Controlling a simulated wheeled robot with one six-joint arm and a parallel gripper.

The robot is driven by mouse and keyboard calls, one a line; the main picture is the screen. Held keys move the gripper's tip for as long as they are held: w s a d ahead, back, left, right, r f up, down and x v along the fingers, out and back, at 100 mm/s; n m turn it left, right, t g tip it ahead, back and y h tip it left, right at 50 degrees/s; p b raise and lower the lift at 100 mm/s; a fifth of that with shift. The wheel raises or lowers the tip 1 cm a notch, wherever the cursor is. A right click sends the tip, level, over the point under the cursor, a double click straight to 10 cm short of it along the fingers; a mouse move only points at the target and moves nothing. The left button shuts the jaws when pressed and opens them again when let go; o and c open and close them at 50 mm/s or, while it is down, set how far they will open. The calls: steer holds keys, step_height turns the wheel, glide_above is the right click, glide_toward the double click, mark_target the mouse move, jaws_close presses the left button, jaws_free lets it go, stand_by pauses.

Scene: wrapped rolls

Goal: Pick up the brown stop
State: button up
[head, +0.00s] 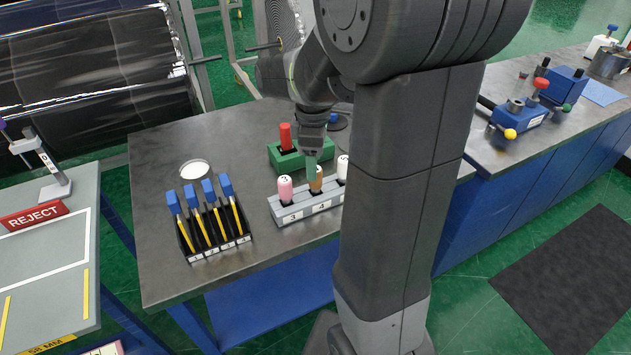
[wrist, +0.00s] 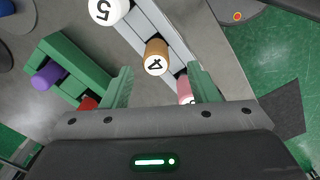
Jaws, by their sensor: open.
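The brown stop (head: 316,184), with a 4 on its top, stands in a grey rack (head: 291,212) between a pink stop (head: 285,188) and a white stop (head: 343,167). In the wrist view the brown stop (wrist: 157,56) shows its numbered top just ahead of the gap between my fingers. My gripper (head: 312,165) is open and empty, pointing down over the rack, with a green finger partly in front of the brown stop in the head view. In the wrist view my gripper (wrist: 162,85) has one green finger on each side. My arm hides the rack's right end.
A green block (head: 286,159) with a red piece (head: 285,136) stands behind the rack; a purple piece (wrist: 47,76) shows in it too. A black holder (head: 213,238) with several blue-topped yellow tools stands to the left. A white disc (head: 195,169) lies behind it.

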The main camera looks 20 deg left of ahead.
mark_target(316, 185)
steer(key=f, duration=0.5)
steer(key=shift+w+d+f+p, duration=0.15)
steer(key=shift+w+p, duration=0.1)
steer(key=shift+p, duration=0.05)
steer(key=c, duration=1.1)
